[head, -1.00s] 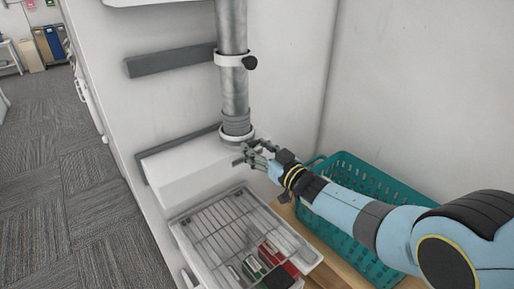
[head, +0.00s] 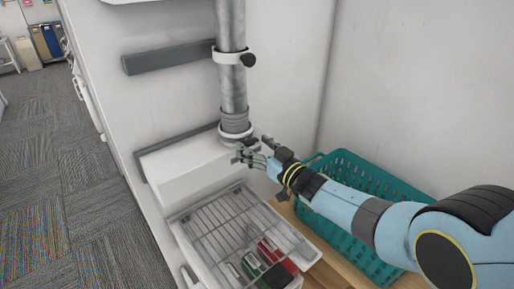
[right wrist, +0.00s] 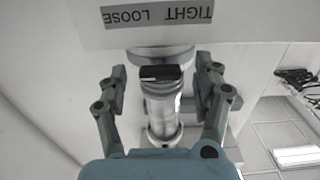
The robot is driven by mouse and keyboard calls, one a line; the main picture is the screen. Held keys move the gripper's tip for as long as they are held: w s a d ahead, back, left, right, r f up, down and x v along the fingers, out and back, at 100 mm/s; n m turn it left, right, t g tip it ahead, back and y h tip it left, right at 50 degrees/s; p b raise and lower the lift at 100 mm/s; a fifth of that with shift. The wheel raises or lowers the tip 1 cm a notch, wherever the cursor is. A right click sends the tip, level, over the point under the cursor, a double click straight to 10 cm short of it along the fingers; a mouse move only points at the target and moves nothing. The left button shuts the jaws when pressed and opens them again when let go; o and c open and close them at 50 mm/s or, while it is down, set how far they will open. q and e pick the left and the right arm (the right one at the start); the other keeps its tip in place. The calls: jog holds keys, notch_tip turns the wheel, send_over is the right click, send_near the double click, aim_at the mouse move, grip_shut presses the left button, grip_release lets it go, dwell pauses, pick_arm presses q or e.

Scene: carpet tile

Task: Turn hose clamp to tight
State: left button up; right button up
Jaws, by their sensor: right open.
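The hose clamp is a pale ring (head: 236,133) around the bottom of a grey metal pipe (head: 232,95), just above a white housing. In the right wrist view a black handle (right wrist: 160,73) sits at the pipe end, roughly level. A label reading TIGHT and LOOSE (right wrist: 158,15) appears upside down beyond it. My right gripper (head: 252,150) is open at the pipe's lower end. In the right wrist view its fingers (right wrist: 160,84) stand on both sides of the black handle, with gaps. In the head view the hand partly hides this area. My left gripper is not in view.
A wire rack over a white tray (head: 213,232) holds red and green items below. A teal basket (head: 350,170) stands under my right arm. White walls enclose the right and back.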

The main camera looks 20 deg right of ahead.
jog(key=shift+s, duration=0.1)
jog(key=v, duration=1.1)
jog(key=shift+s+d, duration=0.15)
jog(key=shift+s, duration=0.25)
jog(key=s+d+f+m+g+h+b, duration=0.15)
jog(key=s+f+b, duration=0.35)
jog(key=f, duration=0.7)
jog(key=s+d+f+m+g+h+b, duration=0.1)
jog(key=s+f+g+h+b, duration=0.15)
jog(key=s+f, duration=0.7)
jog(key=s+d+f+m+g+h+b, duration=0.15)
jog(key=s+f+b, duration=0.3)
jog(key=f, duration=0.85)
jog(key=s+d+f+g+b, duration=0.1)
jog(key=s+f+g+b, duration=0.1)
jog(key=s+f+g, duration=0.3)
jog(key=s+d+f+g+h+b, duration=0.1)
jog(key=s+f+g, duration=0.4)
jog(key=s+f, duration=0.8)
jog(key=s+d+b, duration=0.1)
jog(key=s, duration=1.2)
jog(key=shift+s+f+n+g, duration=0.15)
jog(key=shift+s+n+g, duration=0.15)
jog(key=shift+s+g, duration=0.1)
